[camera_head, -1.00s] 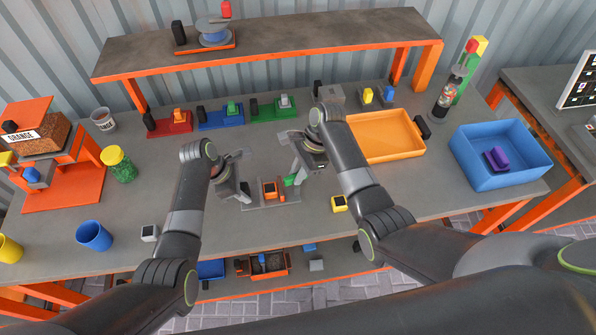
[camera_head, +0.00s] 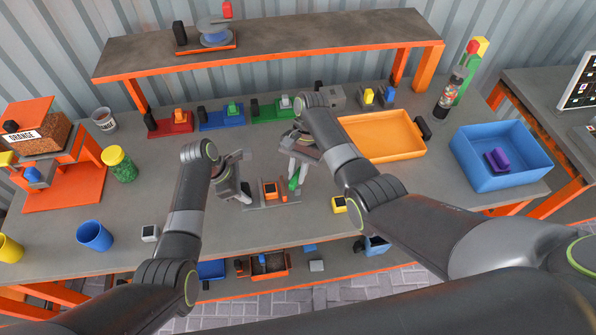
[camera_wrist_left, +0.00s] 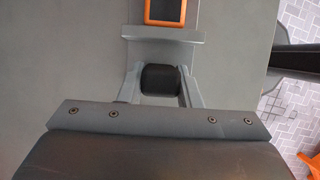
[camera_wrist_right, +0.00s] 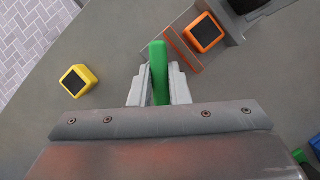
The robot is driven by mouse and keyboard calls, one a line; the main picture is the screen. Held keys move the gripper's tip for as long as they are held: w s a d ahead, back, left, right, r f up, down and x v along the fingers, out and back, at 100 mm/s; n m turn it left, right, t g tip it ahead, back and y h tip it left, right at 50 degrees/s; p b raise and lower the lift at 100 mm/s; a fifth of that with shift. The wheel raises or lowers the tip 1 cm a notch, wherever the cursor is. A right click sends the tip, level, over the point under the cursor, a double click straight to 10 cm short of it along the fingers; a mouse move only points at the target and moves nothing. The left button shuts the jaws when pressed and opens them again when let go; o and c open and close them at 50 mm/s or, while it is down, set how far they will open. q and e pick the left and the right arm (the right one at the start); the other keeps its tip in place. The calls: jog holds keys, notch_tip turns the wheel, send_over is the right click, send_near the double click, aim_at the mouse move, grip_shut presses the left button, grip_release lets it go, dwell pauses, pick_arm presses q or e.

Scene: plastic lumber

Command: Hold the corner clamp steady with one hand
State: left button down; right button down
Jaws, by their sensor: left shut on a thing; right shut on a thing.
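The corner clamp is a grey base (camera_head: 284,203) with an orange block (camera_head: 270,189) that has a dark top, in the middle of the table. My left gripper (camera_head: 241,191) is at its left end, shut on a black knob (camera_wrist_left: 160,79) next to the grey base. The orange block shows at the top of the left wrist view (camera_wrist_left: 165,10). My right gripper (camera_head: 297,166) is shut on a green bar (camera_wrist_right: 159,75) beside the clamp's right end. In the right wrist view the bar looks close to the base; whether they touch is unclear.
A yellow block (camera_head: 339,204) lies right of the clamp, and a white block (camera_head: 149,233) lies left. An orange tray (camera_head: 385,154) and a blue bin (camera_head: 535,180) stand to the right. Red, blue and green fixtures (camera_head: 222,125) line the back. A blue cup (camera_head: 94,236) stands front left.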

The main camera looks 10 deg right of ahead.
jog(key=n+h, duration=0.1)
jog(key=n, duration=0.1)
jog(key=n+h, duration=0.1)
jog(key=n, duration=0.2)
jog(key=shift+w+a+n+g, duration=0.1)
jog(key=shift+a+n+g, duration=0.05)
jog(key=shift+n+g, duration=0.15)
jog(key=n+h, duration=0.2)
jog(key=n, duration=0.3)
jog(key=shift+a, duration=0.15)
jog(key=n+h, duration=0.1)
jog(key=n, duration=0.2)
jog(key=n+t+h, duration=0.1)
jog(key=n, duration=0.1)
jog(key=shift+a+n, duration=0.1)
jog(key=shift+n, duration=0.3)
jog(key=n+t, duration=0.1)
jog(key=n, duration=0.1)
jog(key=n+h, duration=0.1)
jog(key=n, duration=0.1)
jog(key=shift+s+n+t, duration=0.2)
jog(key=shift+n+t, duration=0.2)
jog(key=c, duration=1.4)
grip_release()
jog(key=shift+o, duration=0.2)
